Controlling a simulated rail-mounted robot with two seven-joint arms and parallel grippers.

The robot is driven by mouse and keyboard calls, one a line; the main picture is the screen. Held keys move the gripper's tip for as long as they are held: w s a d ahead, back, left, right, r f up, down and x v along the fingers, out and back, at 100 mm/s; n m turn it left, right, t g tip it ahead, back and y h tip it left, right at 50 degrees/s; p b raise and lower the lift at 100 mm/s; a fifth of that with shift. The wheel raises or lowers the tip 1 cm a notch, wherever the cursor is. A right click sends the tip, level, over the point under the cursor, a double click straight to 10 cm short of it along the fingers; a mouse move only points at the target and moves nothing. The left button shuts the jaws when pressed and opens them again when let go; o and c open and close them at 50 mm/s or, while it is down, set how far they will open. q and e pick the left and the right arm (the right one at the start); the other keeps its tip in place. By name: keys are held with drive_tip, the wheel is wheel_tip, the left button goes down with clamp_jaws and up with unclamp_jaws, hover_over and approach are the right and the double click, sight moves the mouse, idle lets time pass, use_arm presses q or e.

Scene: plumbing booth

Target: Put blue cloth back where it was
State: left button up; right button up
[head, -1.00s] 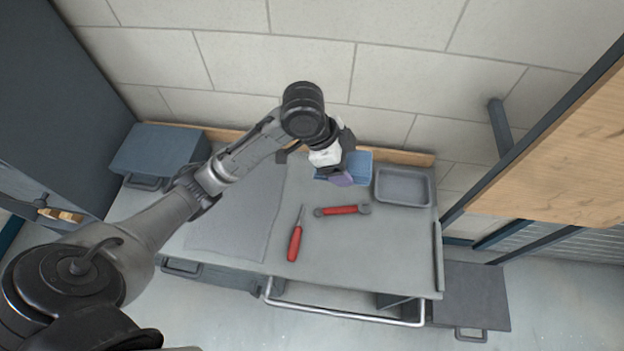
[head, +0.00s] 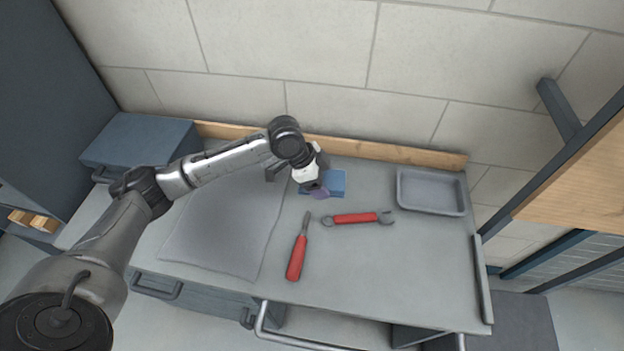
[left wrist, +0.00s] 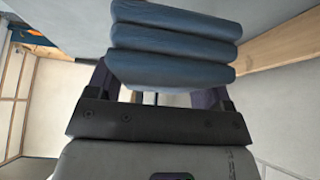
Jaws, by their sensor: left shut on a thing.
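The blue cloth (head: 336,182) is at the back of the grey bench top (head: 385,265), between the grey mat and the grey tray. In the left wrist view the cloth (left wrist: 172,45) shows as a thick folded stack between the fingers. My left gripper (head: 318,192) is shut on the cloth, at its left front side in the head view. The gripper hides part of the cloth, and I cannot tell whether the cloth touches the bench. My right gripper does not show.
A grey mat (head: 222,225) lies left of the cloth. A red-handled screwdriver (head: 298,253) and a red wrench (head: 355,218) lie in front. An empty grey tray (head: 431,192) stands at the right. A wooden strip (head: 400,153) edges the back, against the wall.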

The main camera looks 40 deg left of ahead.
use_arm(q)
drive_tip(key=shift+w+d+r, duration=0.15)
drive_tip(key=shift+w+d, duration=0.05)
drive_tip(key=shift+w, duration=0.35)
drive_tip(key=shift+w+d+r+m, duration=0.25)
drive_tip(key=shift+w+d+m, duration=0.15)
drive_tip(key=shift+w+d, duration=0.15)
drive_tip(key=shift+s, duration=0.15)
drive_tip(key=shift+h, duration=0.3)
drive_tip(key=w+a+f, duration=0.2)
drive_tip(key=a, duration=0.1)
drive_tip(key=w+a+f+b, duration=0.1)
drive_tip(key=w+a+f, duration=0.1)
drive_tip(key=a, duration=0.1)
drive_tip(key=w+a+f+b, duration=0.1)
drive_tip(key=w+a+f, duration=0.1)
drive_tip(key=a+f, duration=0.1)
drive_tip(key=shift+w, duration=0.3)
drive_tip(key=f, duration=0.2)
drive_tip(key=shift+w+a+f, duration=0.15)
drive_tip(key=shift+a+f, duration=0.1)
drive_tip(key=shift+f, duration=0.55)
